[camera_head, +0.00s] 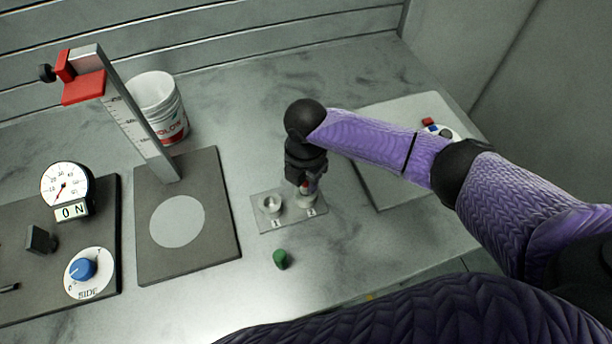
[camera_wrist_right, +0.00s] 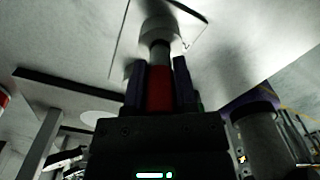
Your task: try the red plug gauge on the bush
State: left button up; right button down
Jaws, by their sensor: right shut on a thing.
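My right gripper (camera_head: 305,184) points down over the small grey plate (camera_head: 265,222) and is shut on the red plug gauge (camera_head: 304,189). In the right wrist view, the gauge's red grip (camera_wrist_right: 160,92) sits between the two jaws (camera_wrist_right: 160,85). Its grey pin (camera_wrist_right: 160,52) reaches to the white bush (camera_wrist_right: 160,30). The pin is in line with the bush; I cannot tell whether its tip has entered. In the head view, this bush (camera_head: 308,202) is partly hidden under the gripper, at the plate's right spot. My left gripper is not in view.
A second white cup-like piece (camera_head: 271,203) stands on the plate's left spot. A green piece (camera_head: 281,260) stands in front. A height stand (camera_head: 137,125), white bucket (camera_head: 158,105) and dial panel (camera_head: 105,225) are left. A pale board (camera_head: 385,190) lies right, under my arm.

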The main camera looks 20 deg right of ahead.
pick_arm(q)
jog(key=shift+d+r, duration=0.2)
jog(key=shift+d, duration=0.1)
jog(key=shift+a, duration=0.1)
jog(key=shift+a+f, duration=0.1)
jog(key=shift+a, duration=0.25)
pick_arm(e)
jog(key=shift+f, duration=0.2)
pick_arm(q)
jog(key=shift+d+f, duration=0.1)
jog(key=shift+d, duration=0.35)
pick_arm(e)
jog(key=shift+f, duration=0.25)
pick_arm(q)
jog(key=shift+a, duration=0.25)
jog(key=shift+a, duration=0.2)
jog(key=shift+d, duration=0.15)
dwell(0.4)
